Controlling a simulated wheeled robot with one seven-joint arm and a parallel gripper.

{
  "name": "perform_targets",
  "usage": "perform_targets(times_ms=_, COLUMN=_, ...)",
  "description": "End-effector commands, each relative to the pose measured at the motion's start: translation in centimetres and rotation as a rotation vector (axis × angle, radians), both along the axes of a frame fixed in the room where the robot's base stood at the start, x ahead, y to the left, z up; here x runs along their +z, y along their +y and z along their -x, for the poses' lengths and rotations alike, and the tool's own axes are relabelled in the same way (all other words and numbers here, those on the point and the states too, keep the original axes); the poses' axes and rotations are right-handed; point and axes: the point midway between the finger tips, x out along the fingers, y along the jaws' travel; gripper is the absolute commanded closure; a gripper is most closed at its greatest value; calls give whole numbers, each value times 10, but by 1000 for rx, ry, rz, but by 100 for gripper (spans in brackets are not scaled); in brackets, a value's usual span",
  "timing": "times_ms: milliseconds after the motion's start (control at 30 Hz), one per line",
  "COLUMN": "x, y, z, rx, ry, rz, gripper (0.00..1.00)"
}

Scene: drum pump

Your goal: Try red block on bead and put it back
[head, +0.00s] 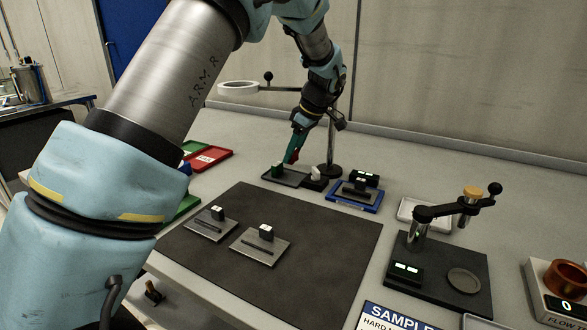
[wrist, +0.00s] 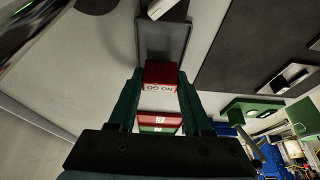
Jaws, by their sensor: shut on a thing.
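My gripper (head: 293,152) points down at the back of the table, its green fingers shut on the red block (wrist: 160,75). In the wrist view the block sits between the fingertips, with an upside-down label that seems to read NO GO. In the head view only a little red (head: 291,158) shows. The dark tray (head: 290,180) is just below; whether the block touches it I cannot tell. Two metal plates (head: 204,230) (head: 256,253) on the dark mat each carry a dark bead-like ridge. A similar dark piece (head: 356,189) lies in the blue tray (head: 347,202).
A black lever fixture (head: 440,270) stands at right. The front of the mat (head: 280,300) is clear.

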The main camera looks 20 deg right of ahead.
Motion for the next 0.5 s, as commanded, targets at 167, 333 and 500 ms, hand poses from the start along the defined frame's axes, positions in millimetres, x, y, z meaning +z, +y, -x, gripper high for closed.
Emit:
perform_targets(times_ms=167, x=31, y=-1, z=-1, rx=0, ry=-3, rz=2, gripper=100)
perform_targets(times_ms=333, x=49, y=0, z=0, rx=0, ry=-1, rz=1, gripper=100)
perform_targets(times_ms=500, x=61, y=-1, z=0, rx=-1, ry=0, rz=0, gripper=100)
